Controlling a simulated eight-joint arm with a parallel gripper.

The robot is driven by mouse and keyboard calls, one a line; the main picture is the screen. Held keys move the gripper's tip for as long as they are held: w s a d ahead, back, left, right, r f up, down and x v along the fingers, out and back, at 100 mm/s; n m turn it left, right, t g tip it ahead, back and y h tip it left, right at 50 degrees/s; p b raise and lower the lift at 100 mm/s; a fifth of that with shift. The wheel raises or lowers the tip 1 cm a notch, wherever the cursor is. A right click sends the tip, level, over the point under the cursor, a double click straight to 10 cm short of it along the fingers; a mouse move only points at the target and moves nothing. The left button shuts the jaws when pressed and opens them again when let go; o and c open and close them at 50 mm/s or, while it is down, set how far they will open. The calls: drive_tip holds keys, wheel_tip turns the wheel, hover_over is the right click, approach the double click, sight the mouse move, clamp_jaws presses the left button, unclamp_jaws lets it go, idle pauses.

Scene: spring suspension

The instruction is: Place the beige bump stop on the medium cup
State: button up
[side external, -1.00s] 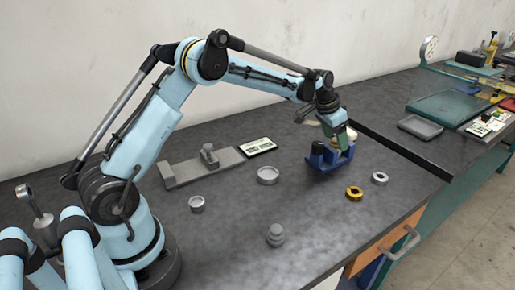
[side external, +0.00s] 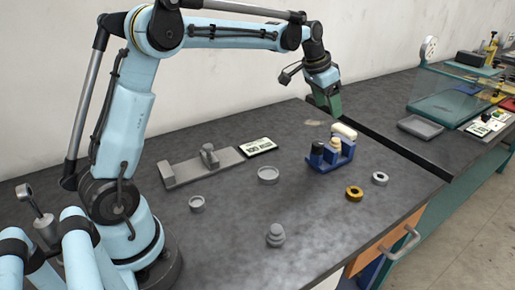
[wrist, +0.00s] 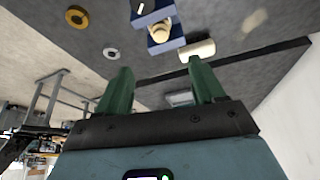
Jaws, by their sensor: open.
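My gripper (side external: 328,103), with green fingers, is raised above the back right edge of the table, apart from everything. In the wrist view my gripper (wrist: 162,68) is open with nothing between its fingers. A blue holder (side external: 322,162) holds a dark-topped piece and a beige piece (side external: 332,151), likely the bump stop; the beige piece also shows in the wrist view (wrist: 158,33). A cream cylinder (side external: 343,131) lies just behind the holder. Two grey cups stand on the table: a wider one (side external: 268,175) and a smaller one (side external: 197,204). Which is the medium cup I cannot tell.
A grey stepped piece (side external: 275,236) stands near the front. A gold ring (side external: 354,193) and a silver ring (side external: 380,178) lie right of the holder. A grey fixture (side external: 203,166) and a display (side external: 258,147) lie at the back. Bare table separates the cups and holder.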

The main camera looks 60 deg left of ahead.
drive_tip(key=s+d+r+n+t, duration=0.1)
drive_tip(key=s+d+r, duration=0.15)
drive_tip(key=s, duration=0.35)
drive_tip(key=s+d+r, duration=0.1)
drive_tip(key=s+d, duration=0.2)
drive_tip(key=s, duration=0.4)
drive_tip(key=s+d+f, duration=0.1)
drive_tip(key=s+f, duration=0.2)
drive_tip(key=s, duration=0.3)
drive_tip(key=s+d+f+n+t, duration=0.1)
drive_tip(key=s+f, duration=0.2)
drive_tip(key=s, duration=0.2)
drive_tip(key=shift+s+d+f+t+y, duration=0.15)
drive_tip(key=shift+s+f+t+y, duration=0.15)
drive_tip(key=shift+s+y, duration=0.1)
